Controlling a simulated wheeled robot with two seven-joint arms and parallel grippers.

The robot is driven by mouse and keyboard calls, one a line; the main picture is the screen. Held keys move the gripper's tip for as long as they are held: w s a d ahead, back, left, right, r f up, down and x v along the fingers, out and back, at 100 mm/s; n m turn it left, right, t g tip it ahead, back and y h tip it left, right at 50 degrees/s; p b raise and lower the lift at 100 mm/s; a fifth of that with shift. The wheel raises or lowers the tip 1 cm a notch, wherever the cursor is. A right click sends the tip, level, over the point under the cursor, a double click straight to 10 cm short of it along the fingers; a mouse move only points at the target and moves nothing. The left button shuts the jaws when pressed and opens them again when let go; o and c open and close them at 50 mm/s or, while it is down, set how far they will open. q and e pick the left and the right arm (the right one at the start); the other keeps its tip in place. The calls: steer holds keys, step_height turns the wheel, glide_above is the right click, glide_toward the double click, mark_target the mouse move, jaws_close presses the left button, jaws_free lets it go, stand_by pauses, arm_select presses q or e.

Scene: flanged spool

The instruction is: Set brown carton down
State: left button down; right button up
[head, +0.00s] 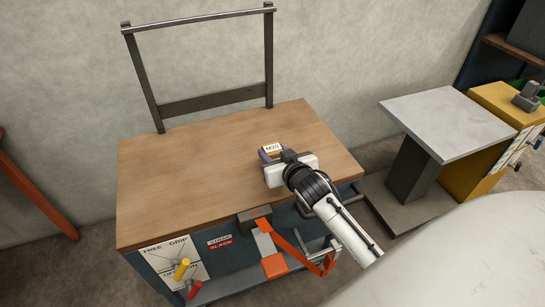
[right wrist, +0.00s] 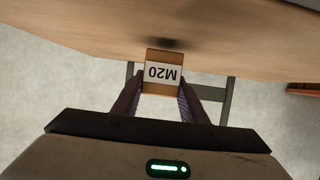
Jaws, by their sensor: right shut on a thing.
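The brown carton (right wrist: 163,72) carries a white label reading "M20", upside down in the right wrist view. My right gripper (right wrist: 161,95) is shut on it, one finger on each side. In the head view the carton (head: 272,149) shows just beyond my right gripper (head: 276,157), over the right part of the wooden bench top (head: 200,178). A dark shadow lies on the wood by the carton in the wrist view; I cannot tell whether the carton touches the bench. My left gripper is not in view.
The bench top is bare to the left. A dark metal frame (head: 215,100) stands at its back edge. An orange strap (head: 285,240), a yellow handle (head: 181,268) and a red handle (head: 193,289) are at the front. A grey-topped stand (head: 445,120) is on the right.

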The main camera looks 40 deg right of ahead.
steer(key=shift+f, duration=0.55)
steer(key=shift+f, duration=0.2)
steer(key=o, duration=1.3)
steer(key=shift+r, duration=0.25)
steer(key=p+v, duration=0.1)
steer(key=v, duration=1)
steer(key=shift+s+a, duration=0.1)
steer(key=shift+s, duration=0.35)
